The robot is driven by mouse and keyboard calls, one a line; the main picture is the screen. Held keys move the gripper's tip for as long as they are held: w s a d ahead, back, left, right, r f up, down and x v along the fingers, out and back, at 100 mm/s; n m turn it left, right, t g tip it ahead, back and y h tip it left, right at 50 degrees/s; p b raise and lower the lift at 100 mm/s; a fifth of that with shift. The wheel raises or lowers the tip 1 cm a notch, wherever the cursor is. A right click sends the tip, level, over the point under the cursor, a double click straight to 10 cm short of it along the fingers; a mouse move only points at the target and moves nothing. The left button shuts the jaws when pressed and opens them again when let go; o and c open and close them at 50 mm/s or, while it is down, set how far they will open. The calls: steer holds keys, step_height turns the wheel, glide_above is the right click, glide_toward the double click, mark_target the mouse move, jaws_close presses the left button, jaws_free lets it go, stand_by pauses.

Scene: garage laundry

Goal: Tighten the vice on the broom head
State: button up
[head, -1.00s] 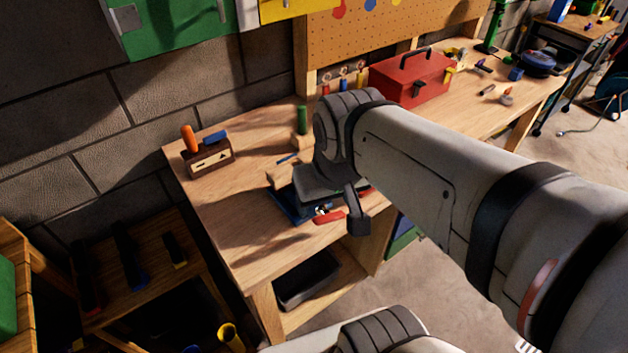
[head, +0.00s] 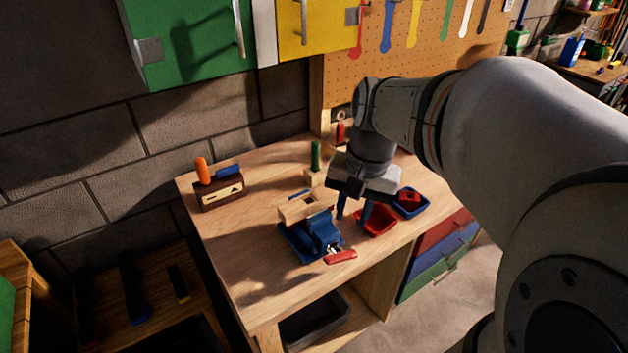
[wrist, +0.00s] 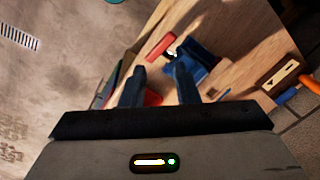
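The blue vice (head: 315,240) stands near the front edge of the wooden workbench (head: 235,265). Its red handle (head: 341,257) points toward the bench's front edge. A pale wooden piece, which looks like the broom head (head: 304,208), lies at the vice's back; I cannot tell how firmly the jaws hold it. My gripper (head: 354,216) is above the bench, right of the vice, pointing down. Its two fingers are apart with nothing between them. In the wrist view, the vice (wrist: 207,62) and red handle (wrist: 160,47) lie beyond the open fingers (wrist: 160,70).
A red bin (head: 376,222) and a blue bin (head: 415,207) sit right of my gripper. A brown box (head: 220,192) with orange and blue handles stands at the back left. A green-handled tool (head: 316,156) stands behind the vice. The left front bench is clear.

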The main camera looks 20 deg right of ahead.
mark_target(352, 254)
steer(key=w+d+f+m+y, duration=0.1)
steer(key=w+d+m, duration=0.1)
steer(key=d, duration=0.1)
steer(key=w+d+f+m+g+y+b, duration=0.1)
steer(key=w+d+m, duration=0.1)
steer(key=d+m, duration=0.1)
steer(key=w+d+f+m+g+y+b, duration=0.1)
steer(key=w+d+f+m, duration=0.1)
steer(key=d+m, duration=0.1)
steer(key=shift+w+d+f+y, duration=0.1)
steer(key=shift+w+d+y, duration=0.15)
steer(key=shift+d, duration=0.25)
jaws_close()
steer(key=x, duration=1.4)
steer(key=shift+a+y, duration=0.1)
steer(key=shift+y, duration=0.15)
steer(key=shift+f+p, duration=0.1)
steer(key=shift+p, duration=0.2)
